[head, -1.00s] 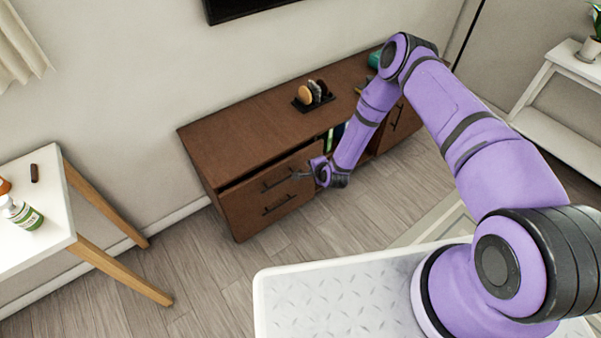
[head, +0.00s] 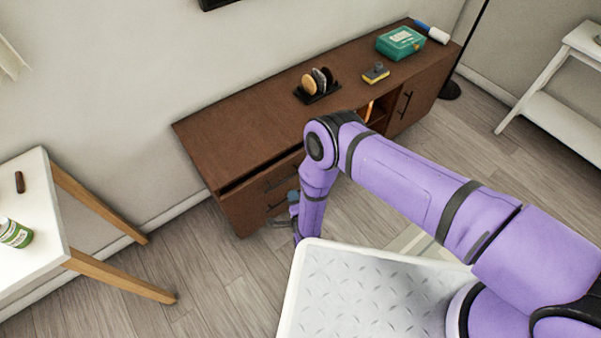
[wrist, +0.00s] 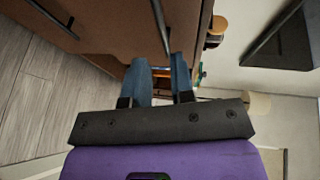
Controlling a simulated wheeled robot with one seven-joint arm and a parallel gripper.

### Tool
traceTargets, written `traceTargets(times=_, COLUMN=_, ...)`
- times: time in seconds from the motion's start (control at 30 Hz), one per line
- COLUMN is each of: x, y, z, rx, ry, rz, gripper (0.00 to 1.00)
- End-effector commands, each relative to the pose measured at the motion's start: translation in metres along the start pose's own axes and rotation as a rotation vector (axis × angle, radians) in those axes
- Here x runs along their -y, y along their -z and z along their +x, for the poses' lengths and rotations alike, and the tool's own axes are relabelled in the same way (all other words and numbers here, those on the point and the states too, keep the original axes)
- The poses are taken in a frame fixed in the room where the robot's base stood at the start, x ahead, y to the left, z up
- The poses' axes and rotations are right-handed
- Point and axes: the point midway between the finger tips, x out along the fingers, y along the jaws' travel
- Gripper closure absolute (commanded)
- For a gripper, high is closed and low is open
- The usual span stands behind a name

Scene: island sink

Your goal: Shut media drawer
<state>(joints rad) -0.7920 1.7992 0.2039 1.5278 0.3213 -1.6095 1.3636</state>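The brown media cabinet (head: 232,135) stands against the wall, with two drawers at its left end. The upper drawer (head: 250,190) shows a dark gap beneath the cabinet top, so it looks slightly pulled out. My arm hides part of the drawer fronts. My gripper (head: 276,223) is low in front of the drawers in the head view. In the wrist view, the two blue fingers of my gripper (wrist: 163,64) are apart with nothing seen between them. A black drawer handle (wrist: 160,27) is just beyond the fingertips; contact cannot be told. Another handle (wrist: 55,18) is at upper left.
On the cabinet top are a black rack with round pieces (head: 318,86), a yellow sponge (head: 376,75) and a green box (head: 400,43). A white table (head: 35,210) stands at left, a white shelf (head: 560,110) at right. Wooden floor before the cabinet is clear at left.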

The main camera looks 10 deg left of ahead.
Motion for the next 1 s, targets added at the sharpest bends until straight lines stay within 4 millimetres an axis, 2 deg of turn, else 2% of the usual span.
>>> traceTargets(times=0.13, x=-0.001, y=-0.011, z=-0.005, rx=0.01, ry=0.022, rz=-0.003, gripper=0.77)
traceTargets(times=0.27, x=-0.001, y=-0.012, z=0.003, rx=0.009, ry=0.025, rz=-0.003, gripper=0.77)
traceTargets(times=0.7, x=0.001, y=-0.012, z=0.075, rx=0.009, ry=0.024, rz=-0.003, gripper=0.77)
traceTargets(times=0.83, x=0.001, y=-0.012, z=0.09, rx=0.008, ry=0.024, rz=-0.002, gripper=0.77)
traceTargets(times=1.0, x=0.001, y=-0.012, z=0.1, rx=0.009, ry=0.022, rz=-0.003, gripper=0.77)
